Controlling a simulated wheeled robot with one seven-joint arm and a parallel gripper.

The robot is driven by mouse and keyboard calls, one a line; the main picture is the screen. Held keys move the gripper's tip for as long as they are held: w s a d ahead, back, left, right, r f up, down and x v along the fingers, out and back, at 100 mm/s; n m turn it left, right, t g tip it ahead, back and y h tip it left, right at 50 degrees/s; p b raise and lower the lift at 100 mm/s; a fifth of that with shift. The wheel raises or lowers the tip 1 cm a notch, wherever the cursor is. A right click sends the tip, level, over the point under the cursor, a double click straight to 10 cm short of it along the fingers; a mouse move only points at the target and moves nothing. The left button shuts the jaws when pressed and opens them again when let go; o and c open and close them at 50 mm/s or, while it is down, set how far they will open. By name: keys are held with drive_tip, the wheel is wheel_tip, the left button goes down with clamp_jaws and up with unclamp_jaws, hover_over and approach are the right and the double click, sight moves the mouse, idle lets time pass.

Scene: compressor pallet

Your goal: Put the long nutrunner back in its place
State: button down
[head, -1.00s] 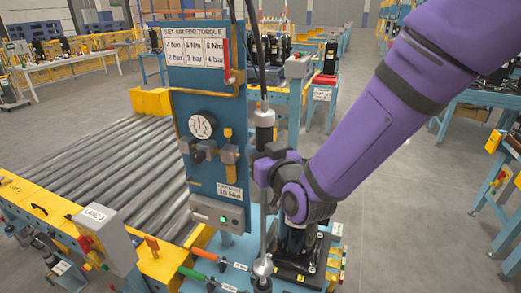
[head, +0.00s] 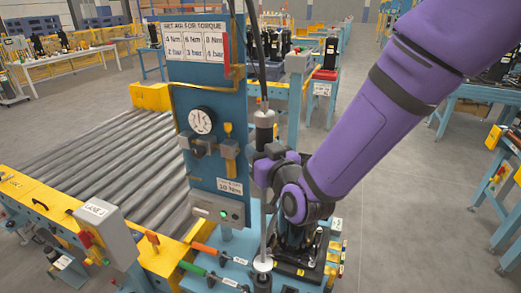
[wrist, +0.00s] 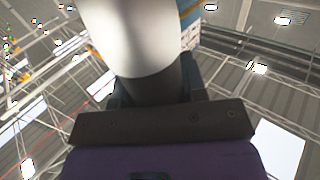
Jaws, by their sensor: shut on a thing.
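The long nutrunner (head: 264,132) has a dark body with a pale ring, and a long thin shaft runs down to a silver disc-shaped end (head: 263,265). It stands nearly upright just right of the blue torque panel (head: 213,90). My gripper (head: 265,160) is shut on the nutrunner around its body. In the wrist view my gripper (wrist: 150,95) holds a dark section below a large silvery cylinder of the nutrunner (wrist: 135,35). A black piece (head: 262,283) shows directly under the silver end; I cannot tell whether they touch or are one part.
Dark hoses (head: 255,50) run up from the nutrunner beside the panel. An orange-handled tool (head: 205,249) and a green-handled tool (head: 192,268) lie low left. A black compressor (head: 297,245) stands close right of the shaft. A roller conveyor (head: 110,170) fills the left.

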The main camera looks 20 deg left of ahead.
wheel_tip(320, 180, down, 8)
idle(5.5)
drive_tip(key=c, duration=0.8)
unclamp_jaws()
drive_tip(key=shift+o, duration=1.1)
drive_tip(key=shift+f, duration=0.15)
